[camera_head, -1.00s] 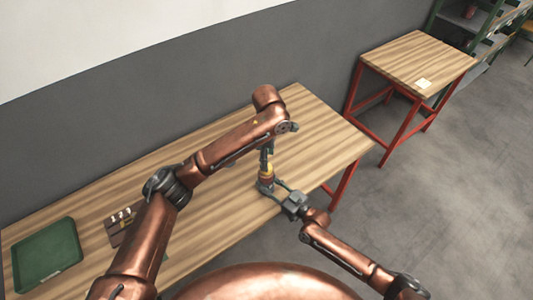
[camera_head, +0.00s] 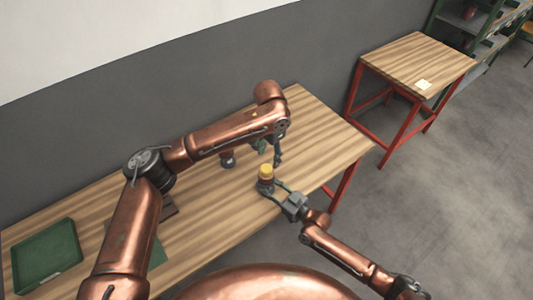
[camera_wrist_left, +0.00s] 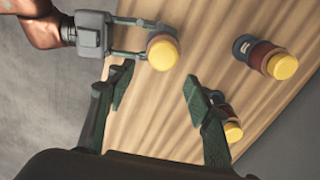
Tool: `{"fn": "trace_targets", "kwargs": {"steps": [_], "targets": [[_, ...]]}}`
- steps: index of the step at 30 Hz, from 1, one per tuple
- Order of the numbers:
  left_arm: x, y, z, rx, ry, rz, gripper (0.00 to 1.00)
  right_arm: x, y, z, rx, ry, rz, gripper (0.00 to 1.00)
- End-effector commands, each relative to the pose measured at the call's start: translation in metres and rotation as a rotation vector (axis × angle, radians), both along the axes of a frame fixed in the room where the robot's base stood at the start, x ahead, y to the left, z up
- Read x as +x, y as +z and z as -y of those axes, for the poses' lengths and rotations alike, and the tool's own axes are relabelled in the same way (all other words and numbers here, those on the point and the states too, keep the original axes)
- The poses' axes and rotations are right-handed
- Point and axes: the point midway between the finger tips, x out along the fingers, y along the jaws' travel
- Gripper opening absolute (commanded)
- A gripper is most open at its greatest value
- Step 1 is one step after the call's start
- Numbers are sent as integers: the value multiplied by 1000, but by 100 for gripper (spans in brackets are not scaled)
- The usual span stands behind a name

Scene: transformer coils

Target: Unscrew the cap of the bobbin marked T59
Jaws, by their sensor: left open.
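A bobbin with a yellow cap (camera_head: 265,169) stands near the table's front edge. My right gripper (camera_head: 277,186) is shut around its body from the right side; in the left wrist view it comes from the upper left, with the yellow cap (camera_wrist_left: 163,53) on top. My left gripper (camera_head: 270,155) is open and empty, just beyond and above this bobbin; its two fingers also show apart in the left wrist view (camera_wrist_left: 158,85). No marking reading T59 is legible, so I cannot tell which bobbin bears it.
Two other yellow-capped bobbins, one farther off (camera_wrist_left: 268,58) and one partly behind my left finger (camera_wrist_left: 231,130), show in the left wrist view. A green tray (camera_head: 75,248) lies at the table's left. A small red-legged table (camera_head: 410,55) stands apart at the right.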

Motion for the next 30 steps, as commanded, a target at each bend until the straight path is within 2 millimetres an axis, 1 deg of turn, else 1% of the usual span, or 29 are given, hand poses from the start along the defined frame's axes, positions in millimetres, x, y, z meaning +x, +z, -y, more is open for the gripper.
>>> {"fn": "trace_targets", "kwargs": {"steps": [1, 9, 15, 18, 21, 26, 30], "targets": [[0, 1, -1, 3, -94, 1, 47, 0, 0, 0, 0, -1, 0, 0], [0, 5, -4, 9, -653, -7, 47, 0, 0, 0, 0, -1, 0, 0], [-1, 8, -7, 8, -1011, -12, 47, 0, 0, 0, 0, 0, 0, 0], [-1, 9, -8, 8, -1136, -13, 47, 0, 0, 0, 0, 0, 0, 0], [-2, 9, -9, 7, -1218, -16, 47, 0, 0, 0, 0, 0, 0, 0], [-2, 4, -9, 5, -1270, -17, 47, 0, 0, 0, 0, 0, 0, 0], [-2, -13, -10, 6, -1272, -19, 47, 0, 0, 0, 0, 0, 0, 0]]}}
